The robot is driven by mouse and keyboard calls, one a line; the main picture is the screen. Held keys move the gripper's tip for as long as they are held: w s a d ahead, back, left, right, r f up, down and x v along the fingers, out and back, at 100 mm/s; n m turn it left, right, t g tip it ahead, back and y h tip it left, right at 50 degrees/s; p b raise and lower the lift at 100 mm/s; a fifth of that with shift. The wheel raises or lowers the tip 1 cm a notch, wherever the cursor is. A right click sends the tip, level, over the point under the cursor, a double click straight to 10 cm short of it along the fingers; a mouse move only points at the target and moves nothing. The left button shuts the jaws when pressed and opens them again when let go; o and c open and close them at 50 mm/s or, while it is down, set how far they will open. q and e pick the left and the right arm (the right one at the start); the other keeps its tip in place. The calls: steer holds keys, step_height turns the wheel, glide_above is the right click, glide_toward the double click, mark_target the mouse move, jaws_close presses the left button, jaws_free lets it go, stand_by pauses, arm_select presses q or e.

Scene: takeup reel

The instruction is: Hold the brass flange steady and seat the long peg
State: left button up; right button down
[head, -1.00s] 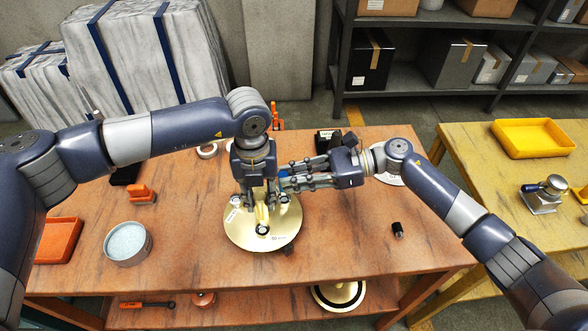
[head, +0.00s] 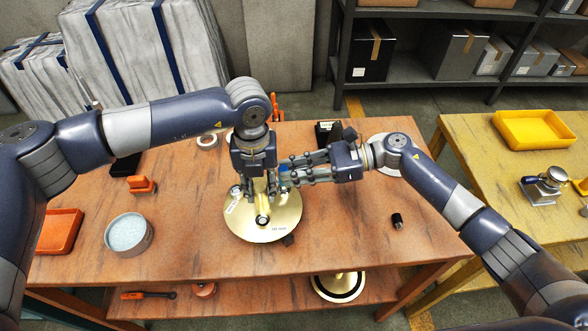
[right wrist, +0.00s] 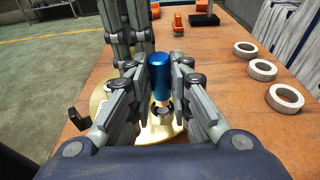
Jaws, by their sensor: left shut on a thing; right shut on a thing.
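The round brass flange (head: 262,228) lies on the wooden table, with a raised brass part at its centre. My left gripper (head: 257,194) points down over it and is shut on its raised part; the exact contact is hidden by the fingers. My right gripper (head: 288,176) reaches in from the right, shut on the blue end of the long peg (right wrist: 159,75). In the right wrist view the peg is upright between the fingers, above the flange (right wrist: 155,133). A metal ring (right wrist: 162,108) shows just below the peg. How deep the peg sits cannot be told.
A round grey tin (head: 129,234), an orange block (head: 140,184) and an orange tray (head: 60,231) are on the left of the table. A small black cylinder (head: 397,220) stands at right. Pale rings (right wrist: 262,70) lie beyond the flange. The front right tabletop is mostly clear.

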arm_select(q)
steer(key=shift+r, duration=0.1)
arm_select(e)
steer(key=shift+f, duration=1.3)
steer(key=c, duration=0.8)
jaws_free()
steer(key=shift+r, duration=0.1)
steer(key=shift+r, duration=3.45)
steer(key=shift+d, duration=0.15)
steer(key=v, duration=1.1)
steer(key=shift+d, duration=0.4)
arm_select(q)
steer(key=o, duration=1.3)
